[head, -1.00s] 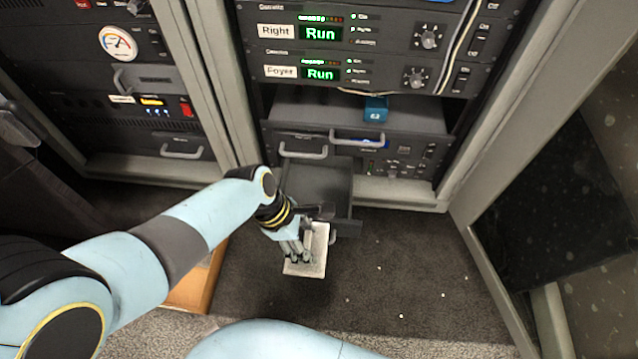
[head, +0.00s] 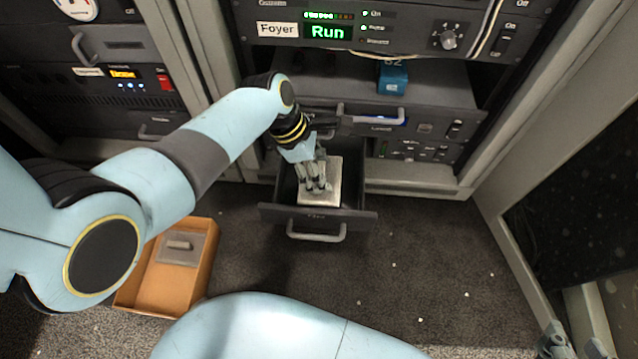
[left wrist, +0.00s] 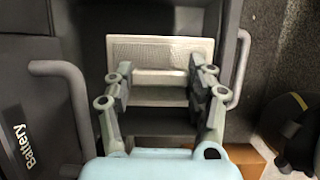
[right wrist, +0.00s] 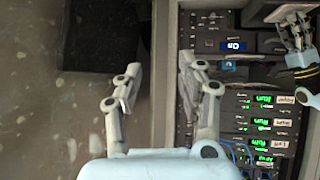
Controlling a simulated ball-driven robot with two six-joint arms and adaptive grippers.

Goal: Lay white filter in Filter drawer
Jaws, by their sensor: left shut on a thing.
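The white filter (head: 330,184) is a flat pale panel over the open Filter drawer (head: 362,216), in the head view. My left gripper (head: 314,186) is shut on the filter from above. In the left wrist view the filter (left wrist: 160,50) has a textured face and a raised bar between the fingers (left wrist: 160,80). I cannot tell whether the filter touches the drawer floor. My right gripper (right wrist: 155,85) is open and empty in the right wrist view, away from the drawer; only its fingertips show at the lower right of the head view (head: 575,345).
A cardboard box (head: 140,295) on the floor holds a grey panel with a handle (head: 180,247). A blue block (head: 393,77) sits on the rack shelf above. The cabinet's grey side panel (head: 540,150) stands at right.

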